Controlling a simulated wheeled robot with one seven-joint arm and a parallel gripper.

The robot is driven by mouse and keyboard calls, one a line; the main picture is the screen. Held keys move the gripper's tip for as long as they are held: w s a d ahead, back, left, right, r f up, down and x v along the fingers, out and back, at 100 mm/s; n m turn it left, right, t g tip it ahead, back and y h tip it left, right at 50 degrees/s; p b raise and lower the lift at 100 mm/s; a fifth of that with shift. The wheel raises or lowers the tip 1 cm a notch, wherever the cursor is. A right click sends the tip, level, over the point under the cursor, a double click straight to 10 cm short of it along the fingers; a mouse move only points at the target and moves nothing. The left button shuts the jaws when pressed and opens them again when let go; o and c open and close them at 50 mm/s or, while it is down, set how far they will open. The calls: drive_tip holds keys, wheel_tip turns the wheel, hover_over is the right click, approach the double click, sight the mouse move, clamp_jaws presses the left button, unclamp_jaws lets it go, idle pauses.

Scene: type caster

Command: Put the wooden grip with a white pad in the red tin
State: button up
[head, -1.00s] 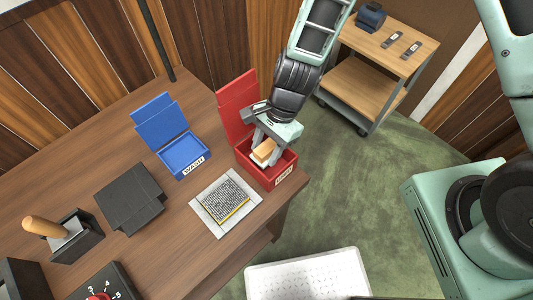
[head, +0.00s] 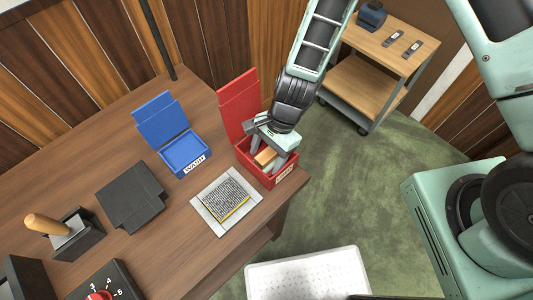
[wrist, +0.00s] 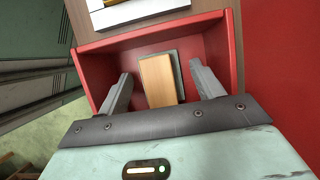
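The wooden grip (head: 266,157) lies inside the red tin (head: 286,179), low in it. In the wrist view the grip (wrist: 158,81) shows its light wood face, with a thin greyish strip along its right side. Its white pad cannot be made out clearly. The red tin (wrist: 88,67) surrounds it there. My gripper (head: 267,157) reaches down into the tin. In the wrist view my gripper (wrist: 158,86) is open, with one finger on each side of the grip and a gap to both.
The red tin's lid (head: 238,104) stands open behind it. A pale plate with a dark textured square (head: 211,214) lies in front. A black holder (head: 77,238) and a dark block (head: 131,197) stand farther left.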

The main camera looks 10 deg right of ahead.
drive_tip(key=shift+r, duration=0.1)
drive_tip(key=b+v, duration=0.1)
drive_tip(key=v, duration=1.1)
drive_tip(key=s+d+r+n+t+h, duration=0.2)
drive_tip(key=s+d+r+n+h, duration=0.1)
drive_tip(key=s+r+n, duration=1.1)
drive_tip(key=d+r+n, duration=0.1)
drive_tip(key=r+n, duration=0.1)
drive_tip(key=n, duration=0.3)
drive_tip(key=shift+t, duration=0.3)
drive_tip(key=shift+d, duration=0.1)
drive_tip(key=shift+f+b, duration=0.5)
drive_tip(key=shift+b, duration=0.2)
